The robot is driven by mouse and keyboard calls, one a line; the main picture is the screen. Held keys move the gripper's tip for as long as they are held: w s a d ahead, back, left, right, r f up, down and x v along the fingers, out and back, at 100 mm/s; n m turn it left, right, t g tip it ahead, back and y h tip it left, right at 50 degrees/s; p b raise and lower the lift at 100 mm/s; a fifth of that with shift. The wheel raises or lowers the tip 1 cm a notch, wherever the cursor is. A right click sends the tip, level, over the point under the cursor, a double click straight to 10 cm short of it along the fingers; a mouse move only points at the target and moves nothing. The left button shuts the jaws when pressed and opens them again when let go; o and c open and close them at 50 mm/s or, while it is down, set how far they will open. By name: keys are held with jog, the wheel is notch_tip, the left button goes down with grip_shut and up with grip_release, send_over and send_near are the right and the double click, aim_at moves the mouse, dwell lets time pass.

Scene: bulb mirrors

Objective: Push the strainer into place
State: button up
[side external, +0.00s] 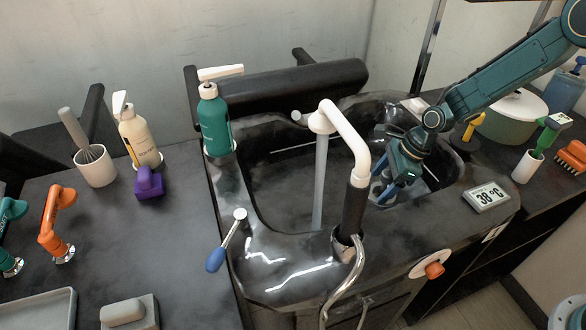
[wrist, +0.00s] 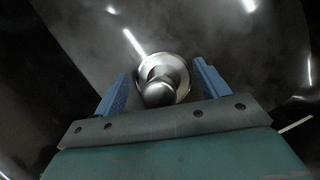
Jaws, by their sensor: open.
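The strainer (wrist: 178,68) is a round, shiny metal piece with a ball-like knob (wrist: 160,92), seen in the wrist view on the dark basin surface. My gripper (wrist: 160,76) is open, its two blue fingers standing on either side of the strainer. I cannot tell whether they touch it or how far above it they are. In the side view my gripper (side external: 387,190) points down into the right part of the dark sink (side external: 275,190). The strainer is not clearly visible there, and its seat is not clear in either view.
A white faucet (side external: 345,135) with a black stem rises left of my gripper. A temperature display (side external: 487,197) sits on the right rim. A green soap bottle (side external: 214,122) stands at the sink's left edge. The basin's left part is free.

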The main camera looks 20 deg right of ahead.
jog(key=shift+d+r, duration=0.1)
jog(key=shift+r, duration=0.05)
jog(key=shift+v, duration=2.7)
jog(key=shift+d+r, duration=0.1)
jog(key=shift+r, duration=0.05)
jog(key=v, duration=1.3)
jog(key=shift+d+r, duration=0.15)
jog(key=shift+r, duration=0.1)
jog(key=shift+s, duration=0.2)
jog(key=s+r+n+t+h, duration=0.2)
jog(key=s+r+n, duration=0.9)
jog(key=s+n, duration=0.15)
jog(key=s+d+r+n+t+h, duration=0.1)
jog(key=s+d+n+t+h, duration=0.1)
jog(key=s+n, duration=0.8)
jog(key=s, duration=0.5)
jog(key=shift+d, duration=0.3)
